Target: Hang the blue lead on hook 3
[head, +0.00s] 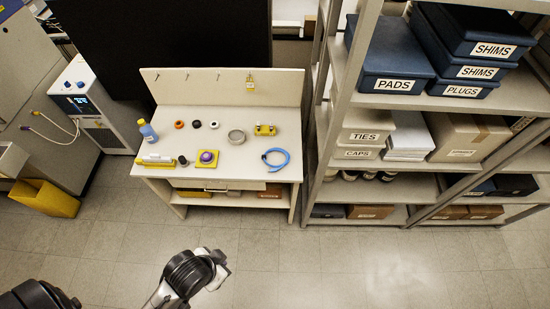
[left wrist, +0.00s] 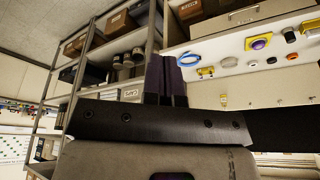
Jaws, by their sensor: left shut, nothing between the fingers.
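The blue lead (head: 276,158) lies coiled in a loop on the right part of the workbench top. It also shows in the left wrist view (left wrist: 188,59), beyond my fingers. Several small hooks stand in a row on the bench's back panel (head: 170,91); the third from the left (head: 218,77) looks bare, and no hook numbers are readable. My left gripper (left wrist: 166,62) is shut and empty, away from the bench. My right gripper is not in view.
Bottles, rings, a round metal dish (head: 236,137) and yellow fixtures (head: 265,129) share the bench top (head: 222,166). A shelf unit (head: 318,165) with boxes stands close to the bench's right side. The floor (head: 330,270) in front is clear.

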